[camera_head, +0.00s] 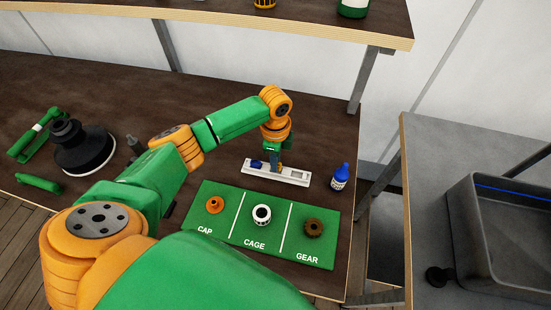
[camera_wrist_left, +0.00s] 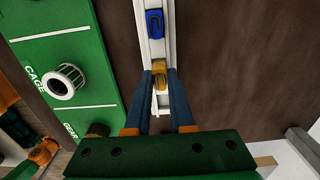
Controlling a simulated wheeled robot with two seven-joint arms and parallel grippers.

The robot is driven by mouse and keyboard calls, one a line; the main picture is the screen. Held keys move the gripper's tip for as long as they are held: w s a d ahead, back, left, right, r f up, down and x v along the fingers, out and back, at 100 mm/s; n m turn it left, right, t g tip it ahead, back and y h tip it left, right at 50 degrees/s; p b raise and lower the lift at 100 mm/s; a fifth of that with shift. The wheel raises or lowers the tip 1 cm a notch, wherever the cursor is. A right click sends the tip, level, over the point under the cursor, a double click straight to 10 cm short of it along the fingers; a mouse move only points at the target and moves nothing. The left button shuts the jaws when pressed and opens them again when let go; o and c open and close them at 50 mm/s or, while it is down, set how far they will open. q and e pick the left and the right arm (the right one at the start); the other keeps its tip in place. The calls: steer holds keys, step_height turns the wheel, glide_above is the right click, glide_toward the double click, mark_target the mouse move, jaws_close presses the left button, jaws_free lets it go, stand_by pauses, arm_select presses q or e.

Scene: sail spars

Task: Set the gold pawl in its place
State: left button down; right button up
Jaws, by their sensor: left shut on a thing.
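A narrow white holder (camera_head: 249,171) lies on the brown table, behind the green mat. A blue piece (camera_head: 257,164) sits in it toward its left end; it also shows in the left wrist view (camera_wrist_left: 154,23). The gold pawl (camera_wrist_left: 160,75) is at the tips of my left gripper (camera_wrist_left: 159,78), over the holder and in line with the blue piece. The gripper is shut on the pawl. I cannot tell whether the pawl touches the holder. In the head view my left gripper (camera_head: 275,164) points down at the holder's middle and mostly hides the pawl. My right gripper is not in view.
The green mat (camera_head: 237,253) carries an orange cap (camera_head: 215,204), a white cage (camera_head: 262,215) and a brown gear (camera_head: 314,228). A blue bottle (camera_head: 340,177) stands right of the holder. A black round-based thing (camera_head: 84,152) stands at left. A grey bin (camera_head: 470,245) is at right.

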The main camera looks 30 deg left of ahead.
arm_select(q)
steer(key=shift+f+b, duration=0.4)
steer(key=shift+f, duration=0.4)
steer(key=c, duration=0.7)
jaws_free()
step_height(320, 180, up, 6)
steer(key=shift+r+b, duration=0.25)
steer(key=shift+b, duration=0.35)
steer(key=shift+r, duration=0.3)
